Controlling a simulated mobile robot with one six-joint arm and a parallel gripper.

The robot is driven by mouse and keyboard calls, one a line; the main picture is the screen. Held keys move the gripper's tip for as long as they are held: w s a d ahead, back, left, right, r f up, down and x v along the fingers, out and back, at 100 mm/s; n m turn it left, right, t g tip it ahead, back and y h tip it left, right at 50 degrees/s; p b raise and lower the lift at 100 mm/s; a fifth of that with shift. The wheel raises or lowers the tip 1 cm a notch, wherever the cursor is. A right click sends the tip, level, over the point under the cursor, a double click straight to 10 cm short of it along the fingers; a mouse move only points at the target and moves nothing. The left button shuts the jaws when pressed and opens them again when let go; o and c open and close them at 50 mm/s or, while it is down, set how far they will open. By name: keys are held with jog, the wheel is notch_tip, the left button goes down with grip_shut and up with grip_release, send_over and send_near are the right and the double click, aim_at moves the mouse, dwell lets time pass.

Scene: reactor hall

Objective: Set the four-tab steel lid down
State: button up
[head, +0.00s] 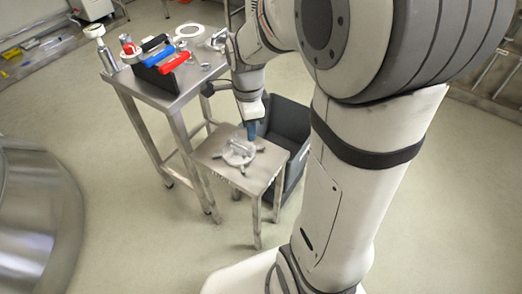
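The steel lid (236,154) is a round grey disc with tabs sticking out around its rim. In the head view it shows at the top of a low steel table (212,150). It looks level; I cannot tell whether it rests on the table top or hangs just above it. My gripper (251,136) points down at the lid's right far side, with its bluish fingertips at or very near the lid. The fingers are too small to tell whether they are open or shut on the lid.
A taller steel table (180,92) stands behind to the left, with red, blue and black-handled tools, a white ring (189,30) and small metal parts. A dark grey bin (288,125) stands right behind the low table. A large steel vessel (35,225) is at left. Floor between is clear.

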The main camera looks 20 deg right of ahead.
jog(key=s+a+r+n, duration=0.1)
jog(key=s+r+n, duration=0.1)
jog(key=s+n, duration=1)
jog(key=n, duration=0.7)
jog(key=shift+s+r+t, duration=0.2)
jog(key=shift+r+t, duration=0.2)
jog(key=shift+a, duration=0.1)
notch_tip(320, 180, up, 24)
jog(key=t+p, duration=0.1)
jog(key=p, duration=2)
